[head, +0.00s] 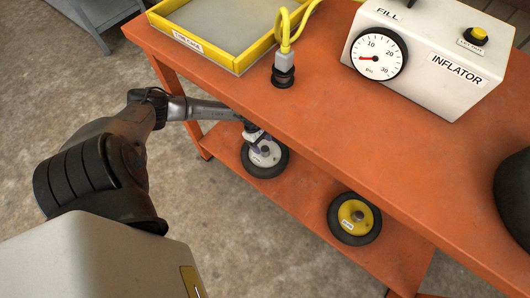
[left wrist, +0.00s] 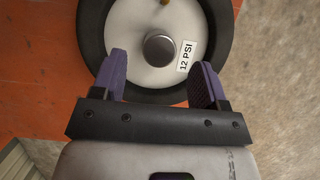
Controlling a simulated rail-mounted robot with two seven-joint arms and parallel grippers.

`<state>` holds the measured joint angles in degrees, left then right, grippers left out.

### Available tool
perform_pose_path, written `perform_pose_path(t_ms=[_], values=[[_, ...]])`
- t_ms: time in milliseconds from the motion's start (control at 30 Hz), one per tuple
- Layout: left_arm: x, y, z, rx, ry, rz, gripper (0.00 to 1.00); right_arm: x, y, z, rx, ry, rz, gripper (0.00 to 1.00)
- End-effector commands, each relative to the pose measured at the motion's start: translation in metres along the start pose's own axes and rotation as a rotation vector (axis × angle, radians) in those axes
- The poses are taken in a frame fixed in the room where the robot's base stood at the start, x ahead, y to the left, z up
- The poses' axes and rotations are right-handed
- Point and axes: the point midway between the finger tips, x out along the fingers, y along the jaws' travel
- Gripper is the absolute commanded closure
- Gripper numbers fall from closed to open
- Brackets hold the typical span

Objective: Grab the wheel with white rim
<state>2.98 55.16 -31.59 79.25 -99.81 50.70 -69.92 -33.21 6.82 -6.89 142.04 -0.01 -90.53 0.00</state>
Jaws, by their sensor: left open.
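The wheel with the white rim (head: 268,158) has a black tire and lies on the lower shelf of the orange bench. In the left wrist view the white rim (left wrist: 128,38) fills the upper middle, with a grey hub knob and a "12 PSI" label. My left gripper (head: 256,139) reaches in at the wheel from above in the head view. In the left wrist view its open purple fingers (left wrist: 160,72) are apart, overlapping the near part of the wheel, with the hub ahead between them. I cannot tell whether they touch it. My right gripper is not in view.
A wheel with a yellow rim (head: 356,216) lies farther right on the lower shelf (head: 305,195). The bench top (head: 330,125) overhangs the shelf and carries a white inflator (head: 430,60), a yellow-edged tray (head: 205,60) and a yellow hose (head: 285,35). A dark rounded shape at the right edge is unclear.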

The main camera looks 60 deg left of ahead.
Motion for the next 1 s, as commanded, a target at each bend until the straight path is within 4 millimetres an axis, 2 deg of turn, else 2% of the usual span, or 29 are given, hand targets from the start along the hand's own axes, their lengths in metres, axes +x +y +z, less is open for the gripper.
perform_pose_path(t_ms=[300, 567, 1000], values=[[0.042, 0.000, -0.001, -0.001, -0.002, 0.001, 0.33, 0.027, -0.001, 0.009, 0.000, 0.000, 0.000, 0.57], [0.043, 0.000, 0.001, -0.001, -0.001, 0.001, 0.33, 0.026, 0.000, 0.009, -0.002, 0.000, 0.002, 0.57], [0.043, 0.000, 0.001, -0.001, -0.002, 0.001, 0.74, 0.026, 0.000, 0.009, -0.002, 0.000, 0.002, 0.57]])
